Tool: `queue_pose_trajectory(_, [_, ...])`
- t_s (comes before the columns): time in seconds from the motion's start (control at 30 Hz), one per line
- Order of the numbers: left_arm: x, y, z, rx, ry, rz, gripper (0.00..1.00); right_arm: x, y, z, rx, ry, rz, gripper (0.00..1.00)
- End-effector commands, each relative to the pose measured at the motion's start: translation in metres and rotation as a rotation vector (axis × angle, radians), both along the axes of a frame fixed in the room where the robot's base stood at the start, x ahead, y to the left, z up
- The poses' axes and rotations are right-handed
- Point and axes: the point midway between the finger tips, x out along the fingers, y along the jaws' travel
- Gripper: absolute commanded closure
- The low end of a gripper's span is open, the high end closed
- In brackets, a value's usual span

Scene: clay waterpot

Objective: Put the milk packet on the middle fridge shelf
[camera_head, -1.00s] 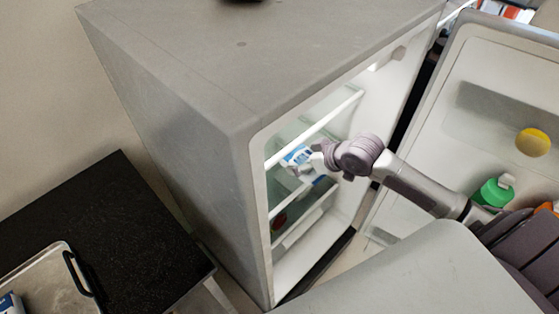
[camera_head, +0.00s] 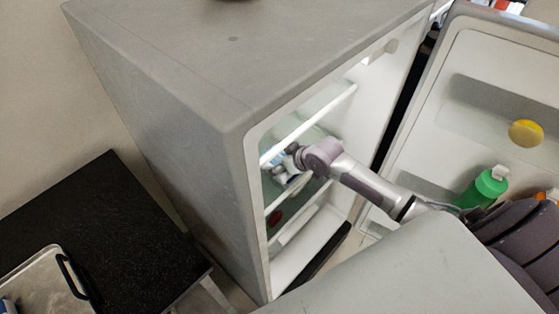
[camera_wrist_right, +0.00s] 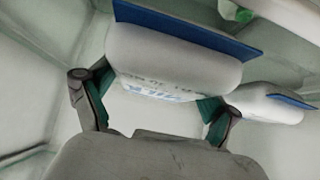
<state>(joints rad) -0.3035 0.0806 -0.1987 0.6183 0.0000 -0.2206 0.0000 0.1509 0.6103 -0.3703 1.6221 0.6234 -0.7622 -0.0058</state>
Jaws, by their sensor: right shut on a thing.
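The milk packet (camera_wrist_right: 175,55), white with a blue edge and blue lettering, sits between the two fingers of my right gripper (camera_wrist_right: 155,108) in the right wrist view. My right gripper (camera_head: 284,168) is shut on it and reaches into the open fridge (camera_head: 170,110), below the upper shelf (camera_head: 315,122). In the head view the wrist and gripper hide most of the packet. I cannot tell whether the packet touches the shelf under it. My left gripper is not in view.
A second white and blue packet (camera_wrist_right: 268,106) lies close to the right of the held one. The open fridge door (camera_head: 470,100) holds a green bottle (camera_head: 482,190) and a yellow item (camera_head: 526,133). A black table (camera_head: 110,220) with a metal tray (camera_head: 40,280) stands at left.

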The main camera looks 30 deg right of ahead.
Motion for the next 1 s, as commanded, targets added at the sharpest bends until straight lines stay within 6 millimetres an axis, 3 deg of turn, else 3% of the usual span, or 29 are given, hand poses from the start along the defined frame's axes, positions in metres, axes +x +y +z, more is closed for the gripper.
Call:
queue_pose_trajectory(0.07, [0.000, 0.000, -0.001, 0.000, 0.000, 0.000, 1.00, 0.000, 0.000, -0.001, 0.001, -0.002, 0.000, 0.59])
queue_pose_trajectory(0.1, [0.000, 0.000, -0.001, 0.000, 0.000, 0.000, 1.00, 0.000, 0.000, -0.002, 0.000, 0.000, 0.000, 0.09])
queue_pose_trajectory(0.17, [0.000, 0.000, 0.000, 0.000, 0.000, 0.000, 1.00, 0.000, 0.000, -0.001, 0.000, 0.000, 0.000, 0.00])
queue_pose_trajectory(0.6, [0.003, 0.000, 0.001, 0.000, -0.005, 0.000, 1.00, -0.004, -0.002, 0.004, -0.001, 0.000, -0.001, 0.00])
queue_pose_trajectory(1.0, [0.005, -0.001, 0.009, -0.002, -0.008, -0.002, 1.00, -0.057, -0.020, 0.060, -0.002, 0.000, 0.001, 0.00])
